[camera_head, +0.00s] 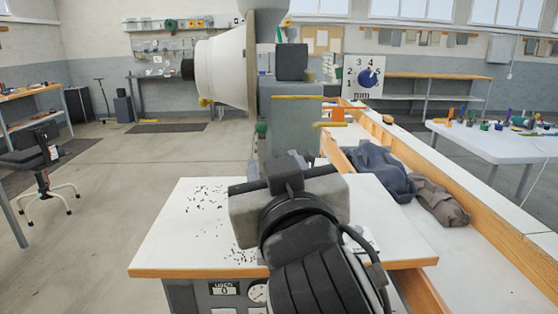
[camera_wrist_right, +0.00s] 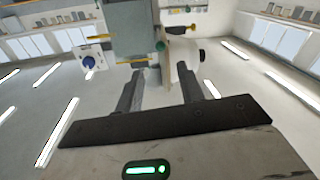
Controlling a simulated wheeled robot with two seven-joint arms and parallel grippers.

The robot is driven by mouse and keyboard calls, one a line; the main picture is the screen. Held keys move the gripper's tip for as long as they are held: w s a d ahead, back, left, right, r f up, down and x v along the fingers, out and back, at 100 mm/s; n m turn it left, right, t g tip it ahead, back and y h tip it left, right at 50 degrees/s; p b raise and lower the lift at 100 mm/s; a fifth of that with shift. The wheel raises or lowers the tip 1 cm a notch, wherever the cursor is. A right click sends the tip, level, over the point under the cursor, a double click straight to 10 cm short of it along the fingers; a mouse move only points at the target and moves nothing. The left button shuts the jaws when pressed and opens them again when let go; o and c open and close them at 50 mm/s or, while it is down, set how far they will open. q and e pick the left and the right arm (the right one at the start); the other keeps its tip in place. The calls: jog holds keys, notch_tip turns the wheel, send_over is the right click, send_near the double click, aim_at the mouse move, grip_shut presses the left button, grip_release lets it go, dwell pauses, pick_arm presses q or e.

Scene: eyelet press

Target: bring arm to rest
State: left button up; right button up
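My right arm comes in from the bottom of the head view, and its gripper (camera_head: 284,176) is over the white worktop (camera_head: 170,240) of the press. In the right wrist view the gripper's two dark fingers (camera_wrist_right: 161,72) stand well apart with nothing between them. The grey press body (camera_head: 290,125) with its large white cone (camera_head: 222,68) stands behind the gripper. The press body also shows beyond the fingers in the right wrist view (camera_wrist_right: 135,38), apparently upside down. My left gripper is not in view.
Small black bits (camera_head: 200,205) are scattered on the worktop. A dial plate with a blue knob (camera_head: 367,77) marked mm stands behind. Dark blue and brown cloths (camera_head: 380,172) lie in the wood-edged trough at right. A white table (camera_head: 500,140) holds small coloured items. Open floor lies left.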

jog(key=shift+s, duration=0.3)
jog(key=shift+w, duration=0.1)
jog(key=w+d+f+g+h, duration=0.15)
jog(key=d+f, duration=0.25)
jog(key=f, duration=0.4)
jog(key=w+d+f+g, duration=0.1)
jog(key=w+d+f, duration=0.25)
jog(key=f, duration=0.45)
jog(key=w+d+f+g+h, duration=0.1)
jog(key=w+d+f, duration=0.1)
jog(key=d+f, duration=0.4)
jog(key=s+d+f+m+g, duration=0.1)
jog(key=s+d+f+g, duration=0.1)
jog(key=s+f, duration=0.8)
jog(key=s+d+f+g+y, duration=0.1)
jog(key=s+d+f+g, duration=0.1)
jog(key=s+f, duration=0.9)
notch_tip(320, 180, down, 5)
jog(key=shift+s+r+m, duration=0.15)
jog(key=shift+s+m, duration=0.15)
jog(key=shift+m, duration=0.1)
jog(key=shift+g, duration=0.25)
